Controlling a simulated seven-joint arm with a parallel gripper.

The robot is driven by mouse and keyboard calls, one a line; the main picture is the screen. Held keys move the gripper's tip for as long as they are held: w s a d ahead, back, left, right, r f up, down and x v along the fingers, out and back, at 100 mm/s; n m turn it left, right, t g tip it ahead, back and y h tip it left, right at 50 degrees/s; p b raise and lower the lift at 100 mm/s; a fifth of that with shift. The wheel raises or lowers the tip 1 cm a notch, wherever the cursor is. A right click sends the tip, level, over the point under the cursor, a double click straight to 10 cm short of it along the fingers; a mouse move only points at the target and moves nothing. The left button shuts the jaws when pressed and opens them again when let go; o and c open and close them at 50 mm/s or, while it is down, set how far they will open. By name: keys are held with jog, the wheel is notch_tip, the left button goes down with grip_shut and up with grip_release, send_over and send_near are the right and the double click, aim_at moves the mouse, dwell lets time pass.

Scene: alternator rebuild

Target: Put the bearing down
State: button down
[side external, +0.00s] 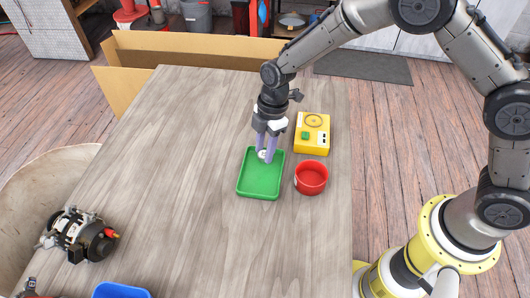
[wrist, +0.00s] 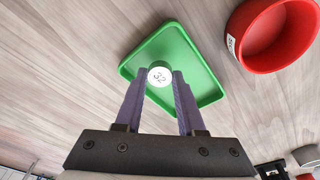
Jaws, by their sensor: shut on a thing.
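My gripper (side external: 266,157) is shut on the bearing (wrist: 160,77), a small round piece with a white face marked 32. The bearing also shows in the side view (side external: 263,154), small and partly hidden between the purple fingers. The gripper points down over the far part of a green tray (side external: 260,194). In the wrist view the bearing sits between the fingertips (wrist: 160,76), with the green tray (wrist: 207,80) behind it. I cannot tell whether the bearing touches the tray floor.
A red bowl (side external: 311,178) stands just right of the tray. A yellow device (side external: 312,133) with a green button is behind the bowl. An alternator (side external: 78,234) lies at the left, and a blue bin (side external: 121,291) is at the front. The table's middle left is clear.

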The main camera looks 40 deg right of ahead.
jog(key=shift+f, duration=0.95)
jog(key=shift+f, duration=0.15)
jog(key=c, duration=0.5)
grip_release()
jog(key=r, duration=0.4)
jog(key=d+r, duration=0.1)
jog(key=r, duration=0.7)
jog(key=shift+d+r, duration=0.1)
jog(key=shift+d, duration=0.3)
jog(key=shift+r, duration=0.1)
